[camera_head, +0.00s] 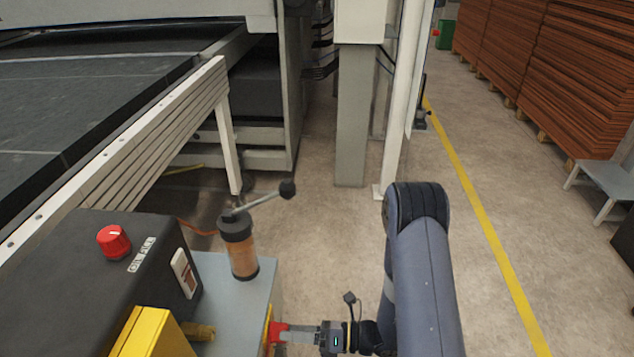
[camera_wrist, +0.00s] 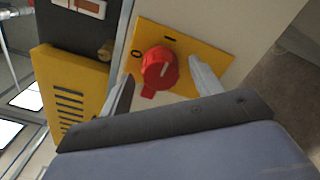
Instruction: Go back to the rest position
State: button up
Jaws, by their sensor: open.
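My gripper (camera_head: 297,334) is at the bottom of the head view, beside the side face of the grey machine cabinet. In the wrist view its two fingers (camera_wrist: 163,88) are apart, one on each side of a red rotary switch (camera_wrist: 158,68). The switch sits on a yellow plate (camera_wrist: 184,44) with dark marks. In the head view the red switch (camera_head: 278,332) shows at the fingertips. Whether the fingers touch the switch cannot be told. My arm runs from the gripper to the right and then up.
A black box with a red knob (camera_head: 114,241) and a cylinder with a crank lever (camera_head: 241,247) stand on the cabinet, left of my arm. A white post (camera_head: 402,95) and a conveyor (camera_head: 95,90) lie beyond. Open floor with a yellow line (camera_head: 490,240) is at right.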

jog(key=shift+w+a, duration=0.1)
jog(key=shift+a, duration=1.1)
jog(key=shift+d, duration=0.1)
jog(key=d, duration=1.1)
jog(key=a, duration=1.1)
jog(key=shift+a+f+n+b, duration=0.1)
jog(key=shift+a+n+b, duration=0.05)
jog(key=shift+n+b, duration=0.15)
jog(key=n+b, duration=0.2)
jog(key=n, duration=0.2)
jog(key=n+b, duration=0.2)
jog(key=n, duration=0.2)
jog(key=n+b, duration=0.3)
jog(key=n, duration=0.2)
jog(key=shift+n, duration=0.3)
jog(key=shift+s+n+b, duration=0.2)
jog(key=shift+n+b, duration=0.4)
jog(key=shift+n, duration=1.1)
